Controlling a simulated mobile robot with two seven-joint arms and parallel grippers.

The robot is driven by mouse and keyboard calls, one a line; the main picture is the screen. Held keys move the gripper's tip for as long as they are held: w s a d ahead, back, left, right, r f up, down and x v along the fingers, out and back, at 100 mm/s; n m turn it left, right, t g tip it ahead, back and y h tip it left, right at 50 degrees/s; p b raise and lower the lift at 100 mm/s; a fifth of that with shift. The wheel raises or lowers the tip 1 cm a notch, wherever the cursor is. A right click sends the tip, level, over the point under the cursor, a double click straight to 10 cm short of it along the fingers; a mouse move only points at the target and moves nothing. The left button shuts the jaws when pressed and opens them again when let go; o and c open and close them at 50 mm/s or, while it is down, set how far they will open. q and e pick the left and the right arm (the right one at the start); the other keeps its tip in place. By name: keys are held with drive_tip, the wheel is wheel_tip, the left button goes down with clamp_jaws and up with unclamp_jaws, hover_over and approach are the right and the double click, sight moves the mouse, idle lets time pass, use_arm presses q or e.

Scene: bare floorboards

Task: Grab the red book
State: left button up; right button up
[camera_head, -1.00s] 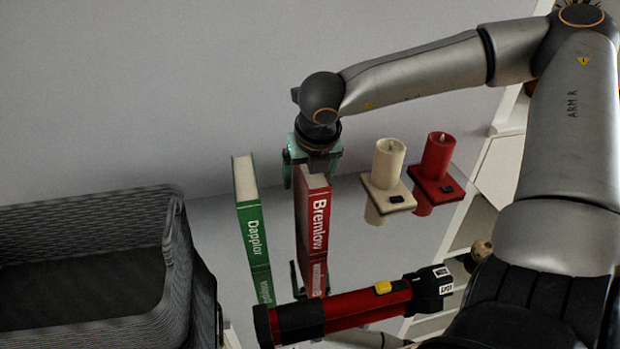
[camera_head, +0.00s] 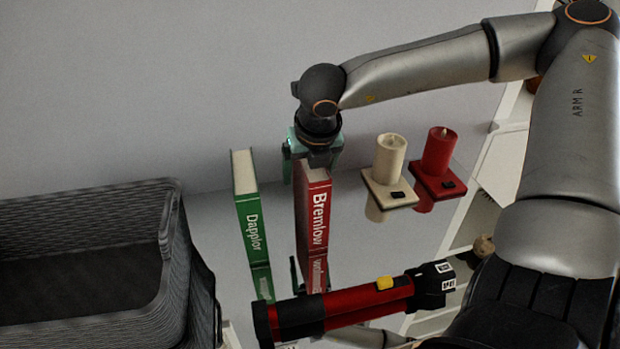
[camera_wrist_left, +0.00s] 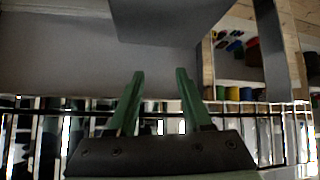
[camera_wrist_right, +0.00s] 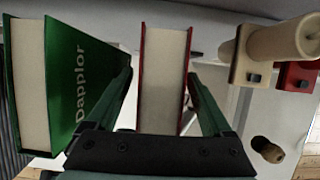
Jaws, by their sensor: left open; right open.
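The red book (camera_head: 313,215), marked "Bremlow", stands upright on a glossy shelf in the head view. My right gripper (camera_head: 314,165) is at the top of its far end. In the right wrist view the red book (camera_wrist_right: 164,75) lies between the two open fingers of my right gripper (camera_wrist_right: 164,88), with a gap on either side. My left gripper (camera_wrist_left: 160,80) is open and empty in the left wrist view; it is apart from the book.
A green book (camera_head: 251,215), marked "Dapplor", stands just left of the red one. A cream candle (camera_head: 390,155) and a red candle (camera_head: 439,150) stand to the right. A red and black flashlight (camera_head: 345,305) is in front, and a dark woven basket (camera_head: 172,225) is at left.

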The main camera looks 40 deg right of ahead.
drive_tip(key=shift+c, duration=0.3)
clamp_jaws()
idle(0.5)
drive_tip(key=shift+r, duration=0.1)
idle(0.5)
